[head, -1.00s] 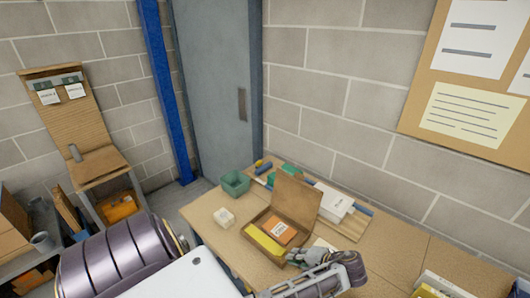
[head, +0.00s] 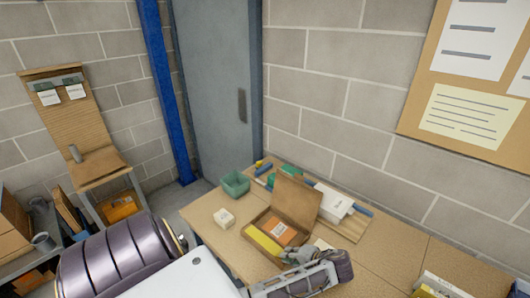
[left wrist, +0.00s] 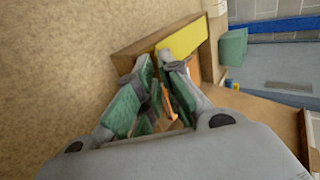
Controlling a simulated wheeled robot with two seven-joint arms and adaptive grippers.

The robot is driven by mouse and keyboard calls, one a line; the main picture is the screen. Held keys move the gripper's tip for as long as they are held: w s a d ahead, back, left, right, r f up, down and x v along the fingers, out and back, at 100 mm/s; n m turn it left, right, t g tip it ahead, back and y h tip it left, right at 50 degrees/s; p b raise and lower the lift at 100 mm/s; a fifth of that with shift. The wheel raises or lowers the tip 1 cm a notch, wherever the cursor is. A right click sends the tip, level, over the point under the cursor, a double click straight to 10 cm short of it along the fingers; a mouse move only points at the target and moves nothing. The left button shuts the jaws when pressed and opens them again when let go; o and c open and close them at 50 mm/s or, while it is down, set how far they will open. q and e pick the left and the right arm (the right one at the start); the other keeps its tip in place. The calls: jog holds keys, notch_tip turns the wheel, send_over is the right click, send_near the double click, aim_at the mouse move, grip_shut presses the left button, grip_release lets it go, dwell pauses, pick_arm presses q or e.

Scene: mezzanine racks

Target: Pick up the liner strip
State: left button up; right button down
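A yellow strip, which looks like the liner strip (head: 262,240), lies in an open cardboard box (head: 250,245) on the bench. It also shows in the left wrist view (left wrist: 186,38), past my fingertips. An orange packet with a white label (head: 285,232) lies beside it in the box. My left gripper (head: 288,254) is at the box's near right edge and hides that corner. In the left wrist view my left gripper's green-padded fingertips (left wrist: 155,58) are a little apart, close to the near end of the strip. Contact cannot be told. My right gripper is not in view.
The box's raised lid (head: 297,201) stands behind it. A white block (head: 224,218) and a green bin (head: 235,183) are to its left. A white box (head: 334,205) and tools stand behind to the right.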

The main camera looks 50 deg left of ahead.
pick_arm(q)
jog(key=shift+x, duration=0.95)
grip_shut()
jog(key=shift+r, duration=0.2)
notch_tip(320, 180, up, 10)
jog(key=shift+f, duration=0.2)
jog(key=shift+r, duration=0.15)
dwell(0.7)
jog(key=shift+r, duration=2.85)
